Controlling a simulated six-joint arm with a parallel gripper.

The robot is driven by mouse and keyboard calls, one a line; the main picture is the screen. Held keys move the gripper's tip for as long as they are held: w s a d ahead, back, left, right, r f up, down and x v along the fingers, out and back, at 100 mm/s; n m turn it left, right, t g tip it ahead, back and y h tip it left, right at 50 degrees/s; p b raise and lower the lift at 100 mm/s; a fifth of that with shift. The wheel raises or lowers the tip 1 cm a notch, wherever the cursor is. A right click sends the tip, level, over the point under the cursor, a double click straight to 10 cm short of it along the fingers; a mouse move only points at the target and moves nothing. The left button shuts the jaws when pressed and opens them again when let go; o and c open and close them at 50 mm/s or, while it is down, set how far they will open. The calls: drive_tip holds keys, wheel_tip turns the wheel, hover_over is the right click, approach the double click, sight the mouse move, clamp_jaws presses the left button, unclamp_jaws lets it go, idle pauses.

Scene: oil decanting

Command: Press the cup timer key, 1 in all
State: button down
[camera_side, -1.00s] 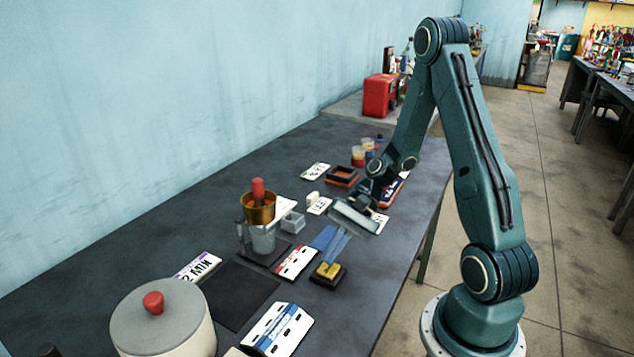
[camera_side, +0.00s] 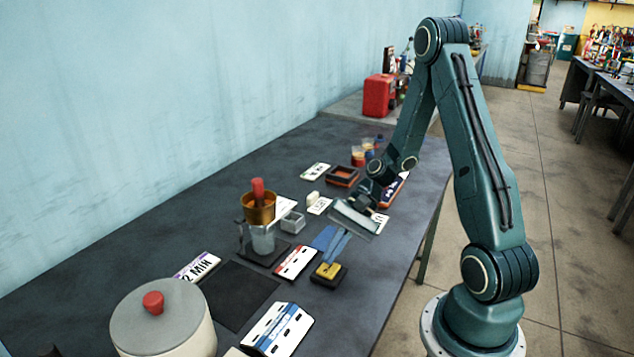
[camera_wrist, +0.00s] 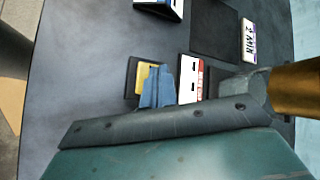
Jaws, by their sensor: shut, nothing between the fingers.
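A yellow key (camera_side: 327,271) on a dark square base stands on the table, and it also shows in the wrist view (camera_wrist: 143,78). It is the only key-like block I can make out; no timer name is legible on it. My gripper (camera_side: 334,260) is shut and empty, with its blue-grey fingers pointing down at the yellow key. In the wrist view the fingertips (camera_wrist: 158,75) appear just beside the key's edge and cover part of it. Whether they touch the key cannot be told.
A red-and-white card (camera_side: 296,262) lies left of the key. A glass beaker (camera_side: 263,241) with a copper cup (camera_side: 258,209) above it stands behind that. A lidded pot (camera_side: 160,322), a dark mat (camera_side: 238,294) and a blue-striped card (camera_side: 277,331) are nearer the camera.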

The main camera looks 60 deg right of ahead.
drive_tip(key=shift+f, duration=0.85)
idle(1.1)
drive_tip(key=shift+r, duration=0.85)
drive_tip(key=shift+r, duration=0.15)
drive_tip(key=shift+r, duration=2.35)
drive_tip(key=r+n+h, duration=0.1)
wheel_tip(320, 180, up, 10)
drive_tip(key=n+h, duration=0.6)
drive_tip(key=n, duration=0.1)
hover_over(332, 268)
drive_tip(key=s+a, duration=0.4)
drive_tip(key=s, duration=0.1)
drive_tip(key=s+a+r+n+t+h, duration=0.1)
drive_tip(key=s+r+n+t, duration=0.1)
drive_tip(key=s+r+n, duration=0.2)
drive_tip(key=s+r, duration=0.2)
drive_tip(key=s, duration=0.1)
drive_tip(key=shift+a+r+n+t+h, duration=0.2)
drive_tip(key=shift+n+t+h, duration=0.1)
drive_tip(key=shift+t+h, duration=0.1)
